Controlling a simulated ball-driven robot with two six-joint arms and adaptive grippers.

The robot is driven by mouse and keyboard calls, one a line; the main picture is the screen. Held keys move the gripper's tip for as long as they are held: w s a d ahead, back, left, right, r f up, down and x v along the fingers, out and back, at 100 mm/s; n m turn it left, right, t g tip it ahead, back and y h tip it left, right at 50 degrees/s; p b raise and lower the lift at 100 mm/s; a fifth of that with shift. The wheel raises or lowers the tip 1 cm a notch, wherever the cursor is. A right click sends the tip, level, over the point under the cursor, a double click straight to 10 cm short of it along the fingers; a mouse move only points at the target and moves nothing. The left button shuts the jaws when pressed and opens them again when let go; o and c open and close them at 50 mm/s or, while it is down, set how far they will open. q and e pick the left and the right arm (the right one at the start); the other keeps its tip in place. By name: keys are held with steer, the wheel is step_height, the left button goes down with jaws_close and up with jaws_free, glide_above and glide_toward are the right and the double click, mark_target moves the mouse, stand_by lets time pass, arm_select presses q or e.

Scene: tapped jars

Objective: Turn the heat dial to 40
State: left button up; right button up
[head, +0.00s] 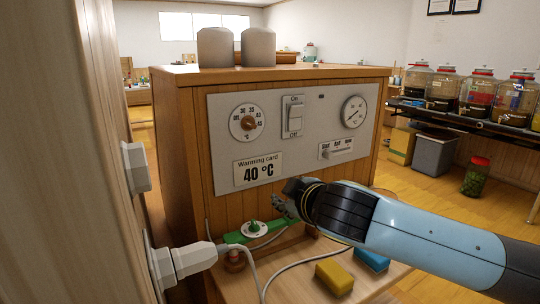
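The heat dial (248,122) is a round white scale with a small brown knob, at the left of the grey panel (220,158) on a wooden cabinet. Its scale carries numbers from about 30 to 45; which mark the knob points to is too small to tell. A warming card (258,170) below it reads 40 °C. My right gripper (284,204) is in front of the cabinet, below and right of the dial, apart from it. Its fingers are small and dark, and their opening is unclear. My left gripper is not in view.
An On/Off switch (293,116), a round gauge (354,112) and a slider (338,151) share the panel. A wooden post (70,150) fills the left.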

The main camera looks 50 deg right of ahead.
mark_target(252, 125)
steer(key=shift+w+d+r+n+t+y+b, duration=0.2)
steer(key=shift+w+d+r+n+t, duration=0.7)
steer(key=shift+w+r, duration=1.1)
steer(key=shift+w+d+r+n+t+y+b, duration=0.2)
steer(key=shift+w+d+r+n+t, duration=0.95)
steer(key=shift+w, duration=1.4)
steer(key=shift+w+d+r+n+t+y+b, duration=0.1)
steer(key=shift+w+d+r+n+t+b, duration=0.5)
steer(key=shift+w+r, duration=1.55)
steer(key=shift+w+a+f, duration=0.1)
steer(key=shift+w+f, duration=0.05)
steer(key=shift+w, duration=0.7)
steer(key=shift+p, duration=0.3)
steer(key=shift+w, duration=0.15)
